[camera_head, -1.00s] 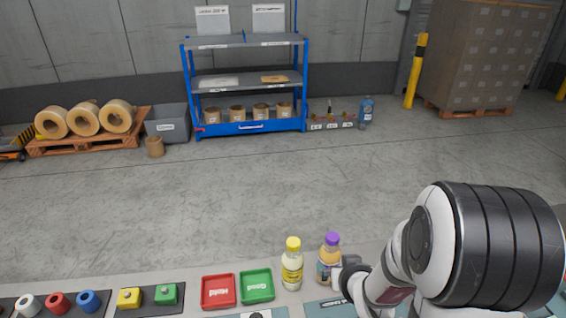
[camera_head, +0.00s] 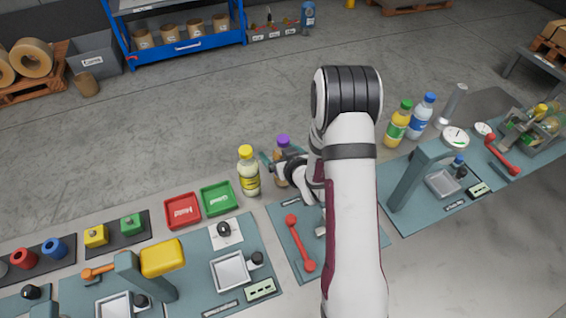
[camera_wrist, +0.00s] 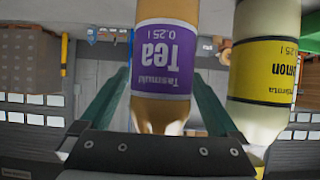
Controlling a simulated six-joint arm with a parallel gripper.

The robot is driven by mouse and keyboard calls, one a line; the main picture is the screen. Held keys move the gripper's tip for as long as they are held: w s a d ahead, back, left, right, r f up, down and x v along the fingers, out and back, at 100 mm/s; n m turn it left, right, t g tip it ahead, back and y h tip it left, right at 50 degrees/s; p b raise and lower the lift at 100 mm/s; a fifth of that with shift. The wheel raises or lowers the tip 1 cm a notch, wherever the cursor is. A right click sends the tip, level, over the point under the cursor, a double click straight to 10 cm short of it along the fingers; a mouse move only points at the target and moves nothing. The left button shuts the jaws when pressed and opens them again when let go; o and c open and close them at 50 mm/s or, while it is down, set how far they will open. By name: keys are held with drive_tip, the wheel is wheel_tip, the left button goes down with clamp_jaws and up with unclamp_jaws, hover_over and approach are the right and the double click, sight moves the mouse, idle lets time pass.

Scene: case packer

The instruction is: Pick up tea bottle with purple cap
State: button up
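The tea bottle has a purple cap (camera_head: 283,141), amber contents and a purple label. It stands upright on the bench, partly hidden by my gripper (camera_head: 284,163) in the head view. In the wrist view, which is upside down, the tea bottle (camera_wrist: 165,55) is between the two green fingers of my gripper (camera_wrist: 162,80).
A yellow-capped lemon bottle (camera_head: 249,172) stands close on the left, just outside one finger. Green (camera_head: 217,198) and red (camera_head: 182,211) trays lie further left. Green-capped (camera_head: 397,124) and blue-capped (camera_head: 421,115) bottles stand to the right of my arm.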

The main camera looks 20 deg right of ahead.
clamp_jaws()
idle(0.3)
